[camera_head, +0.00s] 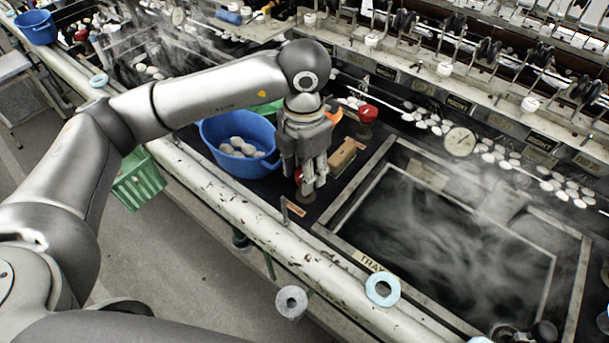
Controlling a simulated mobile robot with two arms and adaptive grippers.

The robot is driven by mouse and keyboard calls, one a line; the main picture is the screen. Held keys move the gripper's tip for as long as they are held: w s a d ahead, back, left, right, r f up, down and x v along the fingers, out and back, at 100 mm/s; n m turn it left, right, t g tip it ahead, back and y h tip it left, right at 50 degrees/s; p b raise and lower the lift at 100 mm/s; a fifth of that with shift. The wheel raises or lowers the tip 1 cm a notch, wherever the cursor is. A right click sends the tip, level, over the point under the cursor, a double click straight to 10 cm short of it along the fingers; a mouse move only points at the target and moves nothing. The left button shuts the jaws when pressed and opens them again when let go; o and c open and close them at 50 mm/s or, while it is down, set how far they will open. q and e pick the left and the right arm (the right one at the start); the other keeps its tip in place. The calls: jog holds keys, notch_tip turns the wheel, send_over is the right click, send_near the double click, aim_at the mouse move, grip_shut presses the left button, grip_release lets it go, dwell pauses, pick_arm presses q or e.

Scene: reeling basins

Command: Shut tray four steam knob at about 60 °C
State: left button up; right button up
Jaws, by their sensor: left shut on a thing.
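My left gripper (306,178) reaches down from above onto a red knob (298,174) beside the blue tub. The fingers are shut on the knob and hide most of it; a brownish round base (306,200) shows below. A tray of dark, steaming water (420,235) lies to the right, its front rim marked "TRAY" (371,262); the number is not readable. A round dial (460,141) stands behind the tray, its reading too small to tell. A second red knob (367,113) stands farther back. My right gripper does not show.
A blue tub (215,132) with pale cocoons stands left of the gripper. A brown block (344,156) lies close on its right. A pale blue ring (382,288) lies on the front rail. A green basket (137,185) hangs outside. Reeling gear lines the back.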

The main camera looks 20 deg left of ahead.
pick_arm(q)
jog(key=shift+r+m, duration=0.1)
jog(key=shift+m, duration=0.2)
jog(key=o, duration=1)
notch_tip(320, 180, up, 12)
dwell(0.4)
